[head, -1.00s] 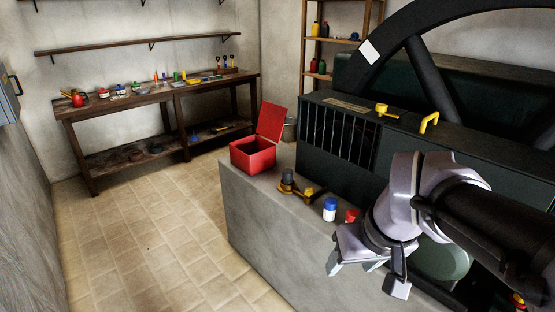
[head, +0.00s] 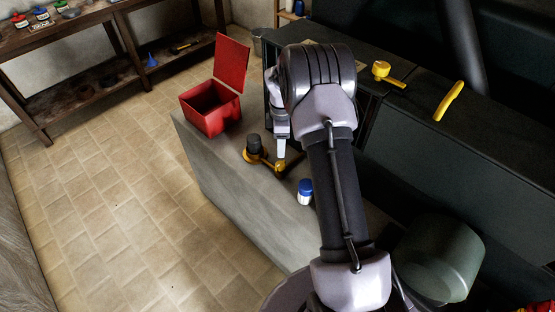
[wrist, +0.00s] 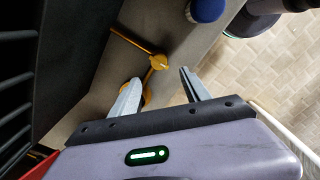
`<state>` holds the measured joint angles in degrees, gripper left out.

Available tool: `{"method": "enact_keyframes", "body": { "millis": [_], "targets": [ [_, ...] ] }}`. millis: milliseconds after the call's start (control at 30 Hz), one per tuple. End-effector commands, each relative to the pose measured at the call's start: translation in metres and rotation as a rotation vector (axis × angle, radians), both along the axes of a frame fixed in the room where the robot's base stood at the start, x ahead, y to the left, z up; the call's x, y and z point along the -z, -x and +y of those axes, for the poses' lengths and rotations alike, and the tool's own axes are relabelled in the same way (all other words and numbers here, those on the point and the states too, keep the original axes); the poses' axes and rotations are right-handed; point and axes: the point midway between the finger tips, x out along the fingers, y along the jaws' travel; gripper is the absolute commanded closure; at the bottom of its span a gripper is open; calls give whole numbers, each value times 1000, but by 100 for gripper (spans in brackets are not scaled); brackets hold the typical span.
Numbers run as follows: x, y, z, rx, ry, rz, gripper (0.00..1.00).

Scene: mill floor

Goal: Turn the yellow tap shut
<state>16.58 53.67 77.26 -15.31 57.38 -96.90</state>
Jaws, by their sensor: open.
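The yellow tap (head: 281,170) is on the grey ledge, beside a dark upright cylinder (head: 254,145) on a yellow base. In the wrist view its round hub (wrist: 158,63) lies just past my fingertips, and a thin yellow lever (wrist: 133,43) runs from it to the upper left. My gripper (wrist: 158,76) is open and empty above the tap, pointing down. Its left finger partly covers a yellow round part below the hub. In the head view my gripper (head: 281,150) is partly hidden by my wrist, and a finger partly covers the tap.
A blue-capped bottle (head: 305,192) stands close by on the ledge (head: 225,175). An open red box (head: 208,108) is at the ledge's far end. The dark machine (head: 465,160) flanks the ledge, with a yellow fitting (head: 382,70) and a yellow handle (head: 448,100) on top.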

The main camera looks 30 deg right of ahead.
Motion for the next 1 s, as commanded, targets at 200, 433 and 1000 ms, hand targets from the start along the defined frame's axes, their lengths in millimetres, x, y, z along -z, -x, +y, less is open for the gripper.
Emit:
{"method": "enact_keyframes", "body": {
  "millis": [200,433,1000],
  "targets": [
    [68,1,0,0,-1,2,45],
    [101,0,0,0,0,-1,45],
    [104,0,0,1,0,-1,96]
  ]
}}
